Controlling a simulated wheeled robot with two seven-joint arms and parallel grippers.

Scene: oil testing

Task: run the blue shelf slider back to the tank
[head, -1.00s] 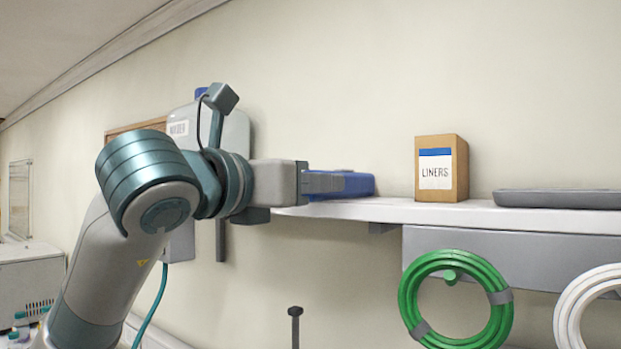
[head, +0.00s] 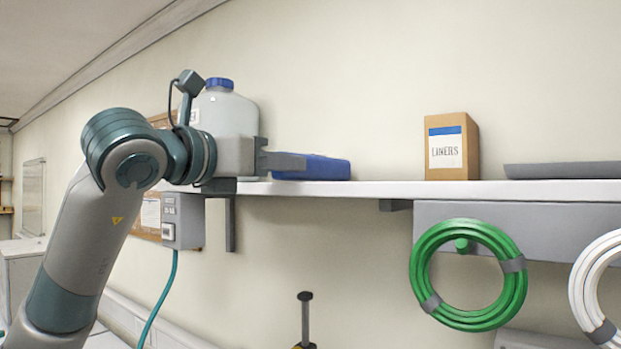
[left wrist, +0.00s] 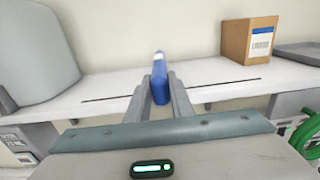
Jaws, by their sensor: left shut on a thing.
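The blue slider (head: 312,168) sits on the white shelf (head: 370,189), just right of the tank. My left gripper (head: 290,162) is shut on it from the left side in the head view. In the left wrist view the slider (left wrist: 159,75) stands between the two fingers (left wrist: 160,92), over a thin dark slot line in the shelf (left wrist: 215,72). The tank (head: 232,112) is a pale jug with a blue cap, partly hidden by my left arm. It also shows at the left of the left wrist view (left wrist: 35,50). My right gripper is out of view.
A cardboard liners box (head: 451,147) and a grey tray (head: 565,170) stand farther right on the shelf. A green hose coil (head: 430,245) and a white one (head: 580,285) hang below. A grey control box (head: 183,221) is under the tank. The shelf between slider and box is clear.

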